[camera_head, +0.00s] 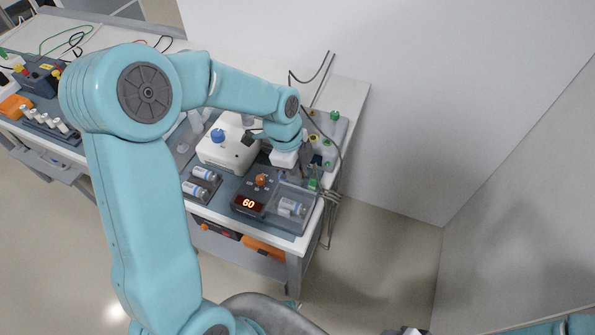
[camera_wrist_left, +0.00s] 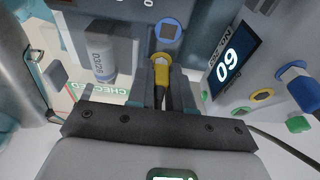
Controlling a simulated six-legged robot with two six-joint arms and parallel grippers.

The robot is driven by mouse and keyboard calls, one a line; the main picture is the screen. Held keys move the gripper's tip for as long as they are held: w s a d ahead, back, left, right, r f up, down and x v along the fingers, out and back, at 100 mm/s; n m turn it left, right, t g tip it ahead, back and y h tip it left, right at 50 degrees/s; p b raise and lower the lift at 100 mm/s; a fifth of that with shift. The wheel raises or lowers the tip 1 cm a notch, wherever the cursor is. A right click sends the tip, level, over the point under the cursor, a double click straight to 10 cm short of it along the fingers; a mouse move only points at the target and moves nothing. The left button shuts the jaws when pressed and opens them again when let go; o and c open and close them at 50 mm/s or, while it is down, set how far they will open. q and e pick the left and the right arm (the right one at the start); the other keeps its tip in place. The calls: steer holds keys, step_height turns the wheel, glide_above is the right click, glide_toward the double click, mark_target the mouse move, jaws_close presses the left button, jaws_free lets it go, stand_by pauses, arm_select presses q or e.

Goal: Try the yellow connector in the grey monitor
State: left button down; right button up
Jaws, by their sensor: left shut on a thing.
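My left gripper (camera_head: 304,163) is over the right end of the bench, its fingers partly hidden in the head view. In the left wrist view it is shut on the yellow connector (camera_wrist_left: 160,68), whose dark cable runs back between the fingers. Just beyond the connector is a blue-ringed socket (camera_wrist_left: 168,31); I cannot tell whether they touch. A grey housing with coloured fittings, apparently the grey monitor (camera_head: 330,128), stands beside the gripper. In the wrist view, a grey face at right has a lit screen (camera_wrist_left: 229,63) and a yellow-ringed socket (camera_wrist_left: 262,95).
Blue (camera_wrist_left: 302,92) and green (camera_wrist_left: 298,124) fittings stick out at the wrist view's right. A labelled canister (camera_wrist_left: 101,52) is at its left. A white unit (camera_head: 225,150) and a dark unit reading 60 (camera_head: 248,204) crowd the bench. Cables hang at its right edge.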

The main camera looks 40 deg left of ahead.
arm_select(q)
steer(key=c, duration=0.9)
jaws_free()
steer(key=shift+w, duration=0.1)
steer(key=shift+c, duration=0.2)
steer(key=shift+f, duration=0.1)
steer(key=shift+a+r, duration=0.1)
steer(key=shift+r, duration=0.35)
steer(key=p+v, duration=0.1)
steer(key=v, duration=1.4)
steer(key=shift+r, duration=0.25)
